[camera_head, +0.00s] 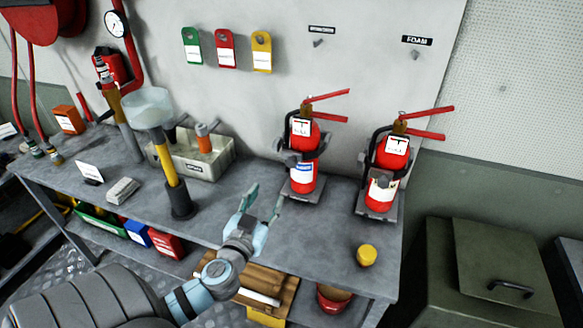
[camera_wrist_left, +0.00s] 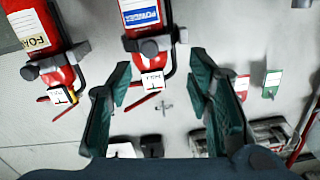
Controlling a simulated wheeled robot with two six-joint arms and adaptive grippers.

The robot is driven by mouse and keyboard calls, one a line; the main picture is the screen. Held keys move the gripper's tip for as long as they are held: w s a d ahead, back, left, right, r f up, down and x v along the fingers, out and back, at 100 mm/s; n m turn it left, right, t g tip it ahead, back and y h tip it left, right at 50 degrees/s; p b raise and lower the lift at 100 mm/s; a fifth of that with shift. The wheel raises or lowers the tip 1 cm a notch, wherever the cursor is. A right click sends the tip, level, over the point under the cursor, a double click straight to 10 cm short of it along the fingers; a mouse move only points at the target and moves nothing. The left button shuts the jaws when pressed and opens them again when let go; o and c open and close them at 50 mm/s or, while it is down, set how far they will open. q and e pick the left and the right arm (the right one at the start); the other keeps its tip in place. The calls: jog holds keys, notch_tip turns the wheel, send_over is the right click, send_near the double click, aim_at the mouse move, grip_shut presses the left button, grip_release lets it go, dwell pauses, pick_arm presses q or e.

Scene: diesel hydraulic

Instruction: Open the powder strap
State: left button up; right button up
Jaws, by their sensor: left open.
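The powder extinguisher (camera_head: 303,174), red with a blue-and-white label, stands upright in a bracket on the bench against the wall panel. A dark strap (camera_head: 292,157) crosses its front and looks closed. In the left wrist view the powder extinguisher (camera_wrist_left: 140,15) appears upside down at the top, with the strap's dark knobs (camera_wrist_left: 150,47) beside its body. My left gripper (camera_head: 262,205) is open and empty, in front and to the left of the extinguisher, apart from the strap. Its two green fingers (camera_wrist_left: 163,78) are spread in the wrist view. My right gripper is not in view.
The foam extinguisher (camera_head: 383,185) stands in its own bracket to the right. A yellow cap (camera_head: 367,256) lies near the bench's front right. A funnel (camera_head: 147,105) on a yellow-handled stand and a grey bin (camera_head: 203,165) are to the left. Bare bench (camera_head: 325,235) lies in front.

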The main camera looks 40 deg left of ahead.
pick_arm(q)
jog(key=m+t+h+p, duration=0.1)
jog(key=p, duration=0.1)
send_near(290, 164)
jog(key=w, duration=0.2)
jog(key=x, duration=0.9)
jog(key=shift+a, duration=0.25)
grip_shut()
